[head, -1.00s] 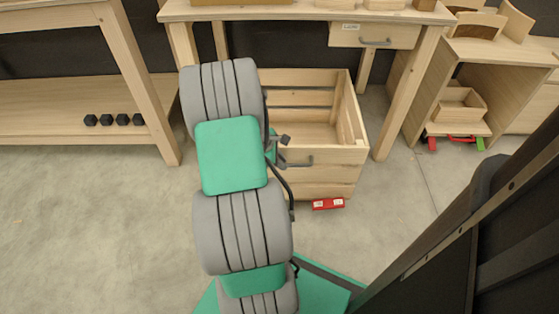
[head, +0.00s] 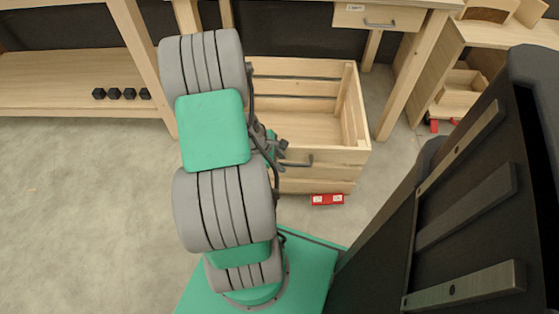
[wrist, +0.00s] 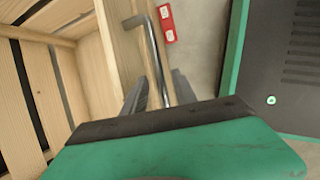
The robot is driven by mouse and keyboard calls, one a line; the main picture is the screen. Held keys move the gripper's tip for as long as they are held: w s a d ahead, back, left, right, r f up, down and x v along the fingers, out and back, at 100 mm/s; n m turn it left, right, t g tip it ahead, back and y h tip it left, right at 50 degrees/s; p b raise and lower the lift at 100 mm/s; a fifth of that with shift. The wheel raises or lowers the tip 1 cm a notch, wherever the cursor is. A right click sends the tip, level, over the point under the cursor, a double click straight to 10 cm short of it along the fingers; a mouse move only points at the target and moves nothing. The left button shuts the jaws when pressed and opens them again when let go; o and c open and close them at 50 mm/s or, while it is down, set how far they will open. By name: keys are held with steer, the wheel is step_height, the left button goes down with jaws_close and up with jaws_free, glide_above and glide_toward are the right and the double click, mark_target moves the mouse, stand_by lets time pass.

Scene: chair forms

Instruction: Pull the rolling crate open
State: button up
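The rolling crate (head: 330,171) is a light wooden slatted box, empty inside, with a dark metal bar handle (head: 297,162) on its front. It stands partly out from under the workbench. My gripper (head: 281,147) is at the left part of the handle in the head view. In the wrist view the two grey fingers of my gripper (wrist: 160,88) sit close on either side of the handle bar (wrist: 152,52) and appear shut on it. Their exact contact is hard to see. The crate's open inside (wrist: 38,90) shows at the left there.
A red block (head: 327,199) sits low at the crate's front. Bench legs (head: 410,85) flank the crate. Small black objects (head: 122,93) lie on the left shelf. A black panel (head: 450,200) fills the right of the head view. The left floor (head: 80,210) is clear.

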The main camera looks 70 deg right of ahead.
steer(key=shift+r, duration=0.1)
steer(key=p+v, duration=0.3)
steer(key=v, duration=0.4)
steer(key=shift+w+r, duration=0.2)
steer(key=shift+a, duration=0.1)
steer(key=w+a+r+m+t+p, duration=0.1)
steer(key=w+a+r+p, duration=0.3)
steer(key=w+r, duration=0.3)
steer(key=w+a+r+t+p, duration=0.2)
steer(key=w+a+r+p, duration=0.25)
steer(key=r, duration=0.45)
steer(key=w+a+r+m+t+p, duration=0.1)
steer(key=w+a+r+p, duration=0.35)
steer(key=r, duration=0.35)
steer(key=w+a+r+m+t+y+p, duration=0.1)
steer(key=w+a+r+t+y+p, duration=0.1)
steer(key=a+r+p, duration=0.9)
steer(key=a+r+y, duration=0.1)
steer(key=a+r, duration=0.9)
steer(key=a, duration=0.1)
steer(key=shift+w+r+t, duration=0.15)
steer(key=shift+w+t, duration=0.25)
